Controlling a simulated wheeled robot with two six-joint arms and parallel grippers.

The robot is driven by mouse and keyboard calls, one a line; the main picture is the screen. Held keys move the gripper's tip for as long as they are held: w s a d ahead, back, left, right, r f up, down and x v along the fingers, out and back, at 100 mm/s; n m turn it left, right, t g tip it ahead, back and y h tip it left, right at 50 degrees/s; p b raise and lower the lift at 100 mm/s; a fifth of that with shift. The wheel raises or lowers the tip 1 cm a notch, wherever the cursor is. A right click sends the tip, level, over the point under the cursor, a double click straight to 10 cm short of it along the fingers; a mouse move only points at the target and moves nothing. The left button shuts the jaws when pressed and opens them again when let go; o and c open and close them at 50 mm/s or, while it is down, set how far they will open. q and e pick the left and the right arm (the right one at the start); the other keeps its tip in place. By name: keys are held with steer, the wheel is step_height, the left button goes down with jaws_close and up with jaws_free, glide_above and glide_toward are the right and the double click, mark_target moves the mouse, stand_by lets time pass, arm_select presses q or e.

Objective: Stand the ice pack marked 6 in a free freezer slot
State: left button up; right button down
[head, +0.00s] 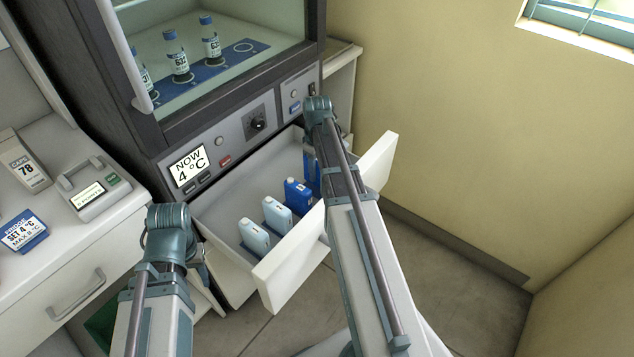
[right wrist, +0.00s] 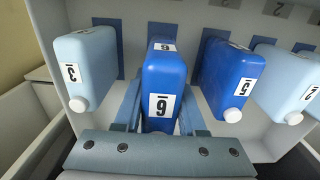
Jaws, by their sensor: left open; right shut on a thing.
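The dark blue ice pack marked 6 (right wrist: 163,82) is between the fingers of my right gripper (right wrist: 158,115), which is shut on it. It stands over a dark slot mark, in line with the other packs; whether it touches the drawer floor I cannot tell. In the head view, my right arm partly hides this pack (head: 311,168) and my right gripper (head: 318,115). The open freezer drawer (head: 226,206) holds it and several other packs. My left gripper (head: 168,220) is left of the drawer, away from the packs, its fingertips mostly hidden; it is open.
Pack 3 (right wrist: 86,66) and pack 5 (right wrist: 230,75) stand on either side of pack 6, with narrow gaps. Pack 2 (right wrist: 287,85) is beyond pack 5. The drawer's front panel (head: 290,265) sticks out over the floor. A counter (head: 60,255) stands at left.

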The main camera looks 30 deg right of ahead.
mark_target(317, 178)
steer(key=shift+f+b, duration=1.8)
steer(key=shift+f+b, duration=0.3)
steer(key=shift+c, duration=2.4)
jaws_free()
steer(key=shift+r, duration=0.1)
steer(key=shift+r, duration=0.1)
step_height(317, 178, up, 12)
steer(key=p, duration=1.2)
steer(key=shift+r+p, duration=0.15)
steer(key=shift+p, duration=0.2)
